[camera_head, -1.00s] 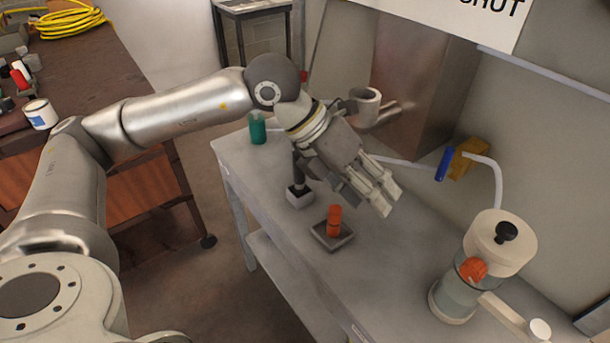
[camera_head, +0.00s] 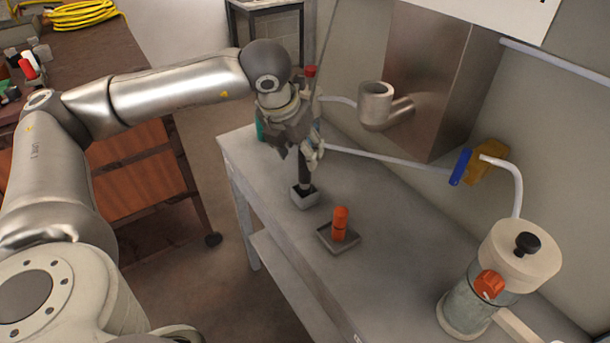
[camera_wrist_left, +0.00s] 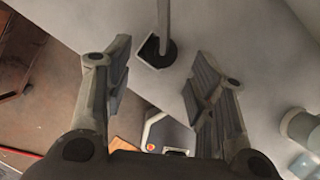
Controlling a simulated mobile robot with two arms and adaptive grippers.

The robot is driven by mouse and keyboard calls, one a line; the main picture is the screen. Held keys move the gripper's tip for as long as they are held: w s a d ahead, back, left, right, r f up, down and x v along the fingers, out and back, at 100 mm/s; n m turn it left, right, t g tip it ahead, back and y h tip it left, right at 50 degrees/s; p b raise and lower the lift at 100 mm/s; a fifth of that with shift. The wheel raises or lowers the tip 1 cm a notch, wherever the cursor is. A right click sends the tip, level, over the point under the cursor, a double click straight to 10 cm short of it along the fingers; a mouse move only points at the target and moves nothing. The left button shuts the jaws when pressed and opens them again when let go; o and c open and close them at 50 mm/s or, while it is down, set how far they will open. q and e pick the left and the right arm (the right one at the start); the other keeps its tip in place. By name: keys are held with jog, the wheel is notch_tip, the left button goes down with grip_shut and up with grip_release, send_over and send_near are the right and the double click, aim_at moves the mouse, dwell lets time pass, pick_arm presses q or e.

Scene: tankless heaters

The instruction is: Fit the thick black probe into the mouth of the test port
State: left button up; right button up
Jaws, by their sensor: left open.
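The thick black probe (camera_head: 304,170) stands upright in a small square grey holder (camera_head: 306,198) on the bench. In the left wrist view a round dark base (camera_wrist_left: 157,52) with a grey rod shows between and beyond the fingertips. My left gripper (camera_head: 300,152) is open and points down just above the probe, hiding its upper part; its spread fingers also show in the left wrist view (camera_wrist_left: 163,65). No contact with the probe is visible. The grey metal port (camera_head: 376,92), with an open top mouth and a side branch, is on the wall side to the right. My right gripper is not in view.
An orange cylinder (camera_head: 340,222) stands in a shallow grey tray (camera_head: 338,240) close to the holder. A clear canister with a cream lid (camera_head: 520,250) is at the right. Pale hoses run along the wall.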

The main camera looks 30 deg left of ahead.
aim_at(305, 177)
pick_arm(q)
jog(key=shift+w+p+x, duration=0.15)
jog(key=shift+p+x, duration=0.05)
jog(key=shift+x, duration=0.95)
jog(key=shift+w+p+x, duration=0.15)
jog(key=shift+p+x, duration=0.05)
jog(key=shift+x, duration=0.95)
jog(key=shift+r, duration=0.15)
grip_shut()
